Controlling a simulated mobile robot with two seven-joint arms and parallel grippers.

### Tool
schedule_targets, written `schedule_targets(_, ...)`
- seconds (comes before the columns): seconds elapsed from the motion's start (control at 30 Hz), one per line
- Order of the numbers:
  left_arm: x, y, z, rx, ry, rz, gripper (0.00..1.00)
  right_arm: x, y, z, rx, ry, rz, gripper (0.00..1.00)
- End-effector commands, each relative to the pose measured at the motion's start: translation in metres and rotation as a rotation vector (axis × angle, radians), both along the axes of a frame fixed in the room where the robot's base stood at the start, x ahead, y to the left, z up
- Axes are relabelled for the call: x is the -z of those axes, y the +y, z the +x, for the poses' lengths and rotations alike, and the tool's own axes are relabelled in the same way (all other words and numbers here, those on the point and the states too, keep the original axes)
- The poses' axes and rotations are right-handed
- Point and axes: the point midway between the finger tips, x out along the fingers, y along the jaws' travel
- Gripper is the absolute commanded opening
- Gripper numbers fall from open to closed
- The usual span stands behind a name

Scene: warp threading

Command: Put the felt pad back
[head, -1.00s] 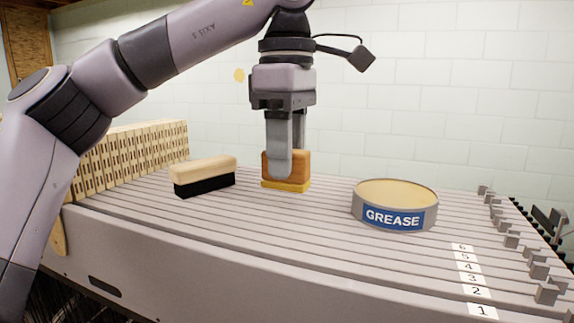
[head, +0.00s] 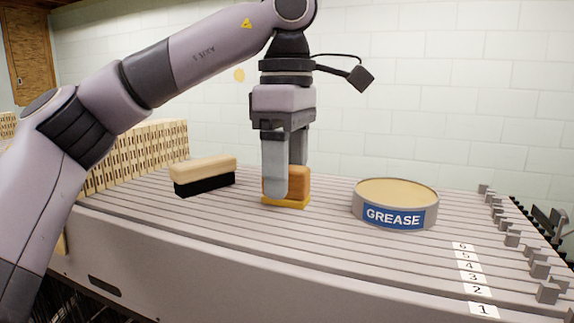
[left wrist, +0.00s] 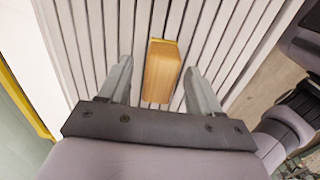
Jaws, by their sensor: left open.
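The felt pad (head: 296,185) is a wooden block with a yellow layer underneath. It sits upright on the slatted table top, between the brush and the grease tin. It also shows in the left wrist view (left wrist: 162,70) as a wooden block on the slats. My left gripper (head: 286,178) points down over the pad. Its fingers are open on either side of the block, with gaps showing in the left wrist view (left wrist: 160,82). The near finger hides part of the block. My right gripper is not in view.
A brush (head: 203,175) with a wooden back and black bristles lies to the left. A grey grease tin (head: 395,205) stands to the right. A row of perforated wooden pieces (head: 140,155) lines the left end. Metal brackets and number labels (head: 473,277) line the right side.

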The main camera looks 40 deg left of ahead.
Motion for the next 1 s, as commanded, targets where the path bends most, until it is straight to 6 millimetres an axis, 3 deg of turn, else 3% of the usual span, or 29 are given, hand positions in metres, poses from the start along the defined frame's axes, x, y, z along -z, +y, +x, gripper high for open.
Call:
schedule_targets(0.23,-0.008,0.0,0.0,-0.001,-0.002,0.0,0.64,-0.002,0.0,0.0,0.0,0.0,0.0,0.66)
schedule_targets(0.63,-0.055,0.002,0.003,-0.003,-0.005,0.001,0.64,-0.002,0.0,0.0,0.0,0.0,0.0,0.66)
schedule_targets(1.0,-0.071,0.002,0.003,0.0,-0.001,0.0,0.64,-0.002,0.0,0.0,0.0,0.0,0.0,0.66)
